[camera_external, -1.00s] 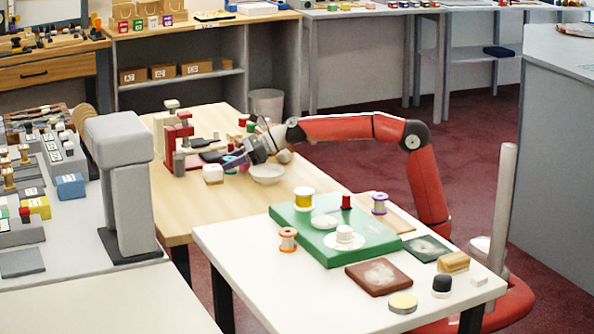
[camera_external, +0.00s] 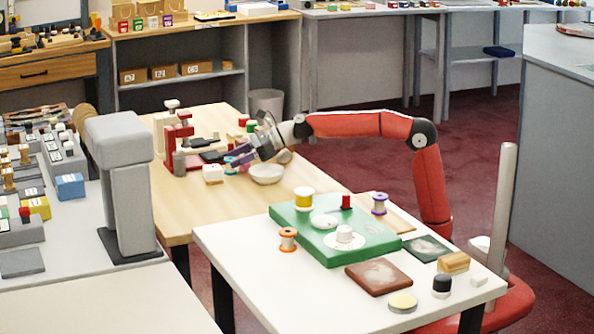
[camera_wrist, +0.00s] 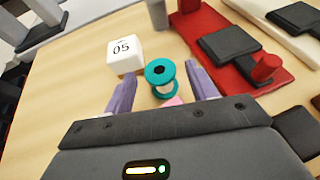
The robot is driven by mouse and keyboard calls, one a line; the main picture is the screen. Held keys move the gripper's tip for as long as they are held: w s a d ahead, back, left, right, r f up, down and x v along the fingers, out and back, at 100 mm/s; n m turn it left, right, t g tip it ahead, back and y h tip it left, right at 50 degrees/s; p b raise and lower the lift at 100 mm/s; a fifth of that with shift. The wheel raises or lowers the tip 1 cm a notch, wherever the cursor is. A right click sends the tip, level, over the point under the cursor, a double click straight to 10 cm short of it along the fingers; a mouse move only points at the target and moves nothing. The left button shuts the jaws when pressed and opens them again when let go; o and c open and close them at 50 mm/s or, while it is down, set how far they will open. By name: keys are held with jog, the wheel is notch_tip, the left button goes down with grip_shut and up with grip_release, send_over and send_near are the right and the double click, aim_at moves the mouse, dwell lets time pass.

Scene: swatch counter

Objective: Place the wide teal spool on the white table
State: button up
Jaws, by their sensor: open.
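The teal spool (camera_wrist: 160,72) stands on the wooden table (camera_external: 185,220), its dark centre hole facing up. In the outside view it is a small teal shape (camera_external: 230,166) just below and left of the fingertips. My gripper (camera_wrist: 161,77) is open, with its purple fingers apart on either side of the spool in the wrist view. In the outside view my gripper (camera_external: 242,154) hovers over the wooden table and appears slightly above the spool. I cannot tell whether the fingers touch it. The white table (camera_external: 255,290) stands nearer the camera.
A white block marked 05 (camera_wrist: 124,57) sits left of the spool. A red stand (camera_wrist: 225,45) with dark pads lies to the right. A bowl (camera_external: 266,173) is close by. The white table holds a green board (camera_external: 375,240) and several spools; its front left is clear.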

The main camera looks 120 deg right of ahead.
jog(key=v, duration=0.8)
jog(key=shift+s+r, duration=0.1)
jog(key=shift+s, duration=0.2)
jog(key=shift+o, duration=0.4)
jog(key=shift+s+a+r, duration=0.1)
jog(key=shift+s+r, duration=0.1)
jog(key=shift+s, duration=0.3)
